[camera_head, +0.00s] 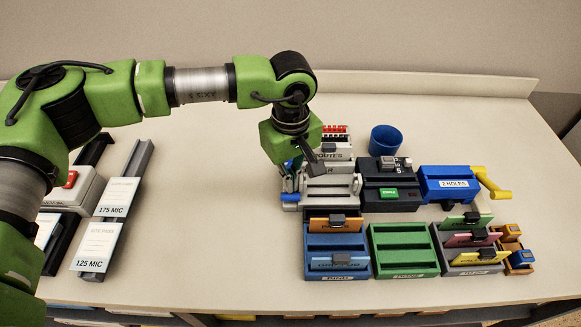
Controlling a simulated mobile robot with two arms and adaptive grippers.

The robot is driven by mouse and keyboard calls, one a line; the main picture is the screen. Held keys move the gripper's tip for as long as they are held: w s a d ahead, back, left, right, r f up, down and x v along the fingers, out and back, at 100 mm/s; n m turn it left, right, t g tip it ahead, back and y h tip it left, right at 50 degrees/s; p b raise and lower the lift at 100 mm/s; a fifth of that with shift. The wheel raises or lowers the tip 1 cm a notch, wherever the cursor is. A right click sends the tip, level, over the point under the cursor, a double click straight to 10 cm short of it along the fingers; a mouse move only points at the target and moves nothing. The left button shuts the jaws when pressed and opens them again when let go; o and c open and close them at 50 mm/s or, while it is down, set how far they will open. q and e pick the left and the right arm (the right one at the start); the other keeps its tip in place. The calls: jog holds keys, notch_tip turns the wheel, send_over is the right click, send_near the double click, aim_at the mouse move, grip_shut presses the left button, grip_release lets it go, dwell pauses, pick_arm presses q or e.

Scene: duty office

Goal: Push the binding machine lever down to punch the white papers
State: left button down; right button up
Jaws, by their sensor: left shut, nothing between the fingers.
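A pale grey and white desktop machine (334,190) with a blue-ended part (291,206) at its front left stands mid-table; it looks like the binding machine. My left gripper (317,168) points down at its rear left, shut and empty, and covers part of it. I cannot tell whether the gripper touches it or which part is the lever. White sheets in its slot cannot be made out for sure. A blue punch labelled "2 HOLES" (447,184) with a yellow lever (492,185) stands further right. My right gripper is out of view.
A black machine with a green label (389,193) stands right beside the grey one. In front are a blue tray (337,241), a green tray (403,250) and a grey tray (470,262). A blue cup (386,140) stands behind. White packs (97,246) lie left; the table between is clear.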

pick_arm(q)
notch_tip(320, 180, up, 11)
jog(key=p, duration=0.4)
dwell(0.5)
dwell(0.4)
